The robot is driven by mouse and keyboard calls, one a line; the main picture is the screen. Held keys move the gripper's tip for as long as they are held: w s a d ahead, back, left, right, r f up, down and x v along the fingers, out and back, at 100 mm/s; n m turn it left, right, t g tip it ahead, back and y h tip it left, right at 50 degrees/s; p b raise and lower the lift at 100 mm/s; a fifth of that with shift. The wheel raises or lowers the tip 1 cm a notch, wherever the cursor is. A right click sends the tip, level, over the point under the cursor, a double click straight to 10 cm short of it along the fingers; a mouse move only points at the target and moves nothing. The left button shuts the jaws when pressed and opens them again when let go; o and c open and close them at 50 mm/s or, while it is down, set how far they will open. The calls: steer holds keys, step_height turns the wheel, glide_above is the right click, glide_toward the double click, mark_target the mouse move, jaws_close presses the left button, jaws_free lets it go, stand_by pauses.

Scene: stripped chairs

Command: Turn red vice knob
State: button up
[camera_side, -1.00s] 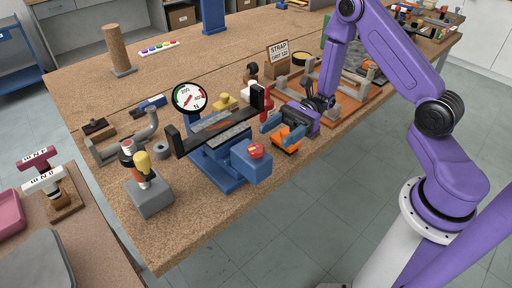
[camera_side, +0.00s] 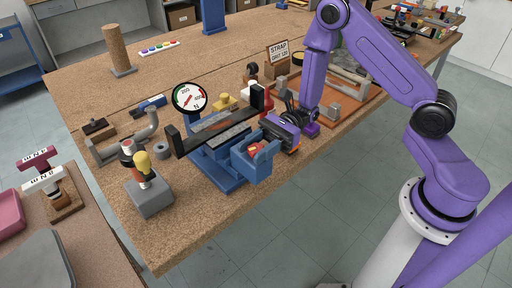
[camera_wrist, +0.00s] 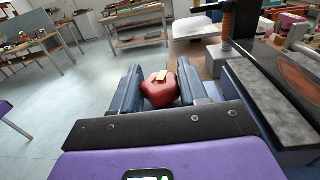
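The red vice knob (camera_side: 255,148) sits at the near end of the blue vice (camera_side: 220,172). In the wrist view the red knob (camera_wrist: 160,92), with a pale mark on top, lies between the two blue fingers of my gripper (camera_wrist: 160,74). The fingers are apart, one on each side, with a narrow gap visible beside the knob. In the side view my gripper (camera_side: 258,152) is at the knob from the right, and a finger partly hides it. Whether a finger touches the knob is unclear.
A round dial gauge (camera_side: 188,97) stands behind the vice. A grey block with a yellow-topped lever (camera_side: 148,190) is to its left. An orange-based fixture (camera_side: 345,108) is to the right. Open floor lies beyond the table's near edge.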

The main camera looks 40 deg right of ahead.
steer(key=c, duration=0.3)
steer(key=shift+m+t, duration=0.3)
steer(key=m+t, duration=0.2)
steer(key=t, duration=0.2)
steer(key=shift+s+m+t+h, duration=0.1)
steer(key=shift+m+t+h, duration=0.45)
steer(key=shift+m+t, duration=0.6)
steer(key=shift+m+t+h, duration=0.55)
steer(key=shift+m+t, duration=0.2)
steer(key=shift+t, duration=0.7)
steer(key=shift+m+t+h, duration=0.6)
steer(key=shift+m+t, duration=0.1)
steer(key=shift+t, duration=0.2)
steer(key=o, duration=1)
steer(key=shift+c, duration=0.2)
